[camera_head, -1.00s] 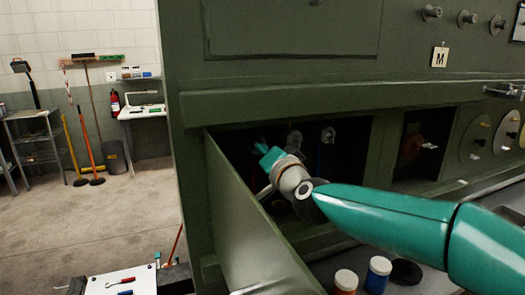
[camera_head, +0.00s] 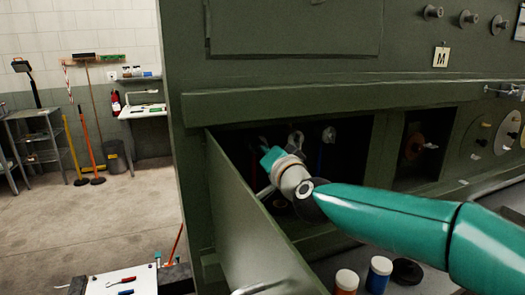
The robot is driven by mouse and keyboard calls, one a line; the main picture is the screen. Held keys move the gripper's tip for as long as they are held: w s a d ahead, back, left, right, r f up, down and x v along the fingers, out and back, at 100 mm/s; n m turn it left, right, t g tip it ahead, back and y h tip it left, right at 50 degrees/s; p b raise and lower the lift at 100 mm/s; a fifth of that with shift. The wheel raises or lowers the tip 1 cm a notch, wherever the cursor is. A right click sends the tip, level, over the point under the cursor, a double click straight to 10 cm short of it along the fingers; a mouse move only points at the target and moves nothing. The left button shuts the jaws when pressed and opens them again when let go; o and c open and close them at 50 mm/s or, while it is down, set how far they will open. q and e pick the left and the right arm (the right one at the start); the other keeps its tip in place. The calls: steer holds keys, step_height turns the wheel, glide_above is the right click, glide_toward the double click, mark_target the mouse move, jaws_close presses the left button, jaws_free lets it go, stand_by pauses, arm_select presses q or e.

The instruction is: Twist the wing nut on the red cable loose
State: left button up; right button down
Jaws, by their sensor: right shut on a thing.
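My right arm reaches from the right into an open bay in the green panel. Its gripper (camera_head: 266,153) is at the bay's left side, shut on the wing nut there. Its own fingers and wrist hide most of that nut. My left gripper is not in view.
An open green door (camera_head: 245,215) stands out from the bay's left edge, close beside my right gripper. An orange jar (camera_head: 346,281), a blue jar (camera_head: 379,272) and a black round thing (camera_head: 407,271) stand below my forearm. Open floor (camera_head: 95,215) lies at left.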

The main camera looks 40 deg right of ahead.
steer(key=shift+f, duration=0.2)
stand_by(0.5)
steer(key=c, duration=1.1)
jaws_free()
steer(key=shift+d, duration=0.1)
steer(key=shift+r, duration=0.1)
steer(key=v, duration=1.2)
steer(key=shift+c, duration=0.3)
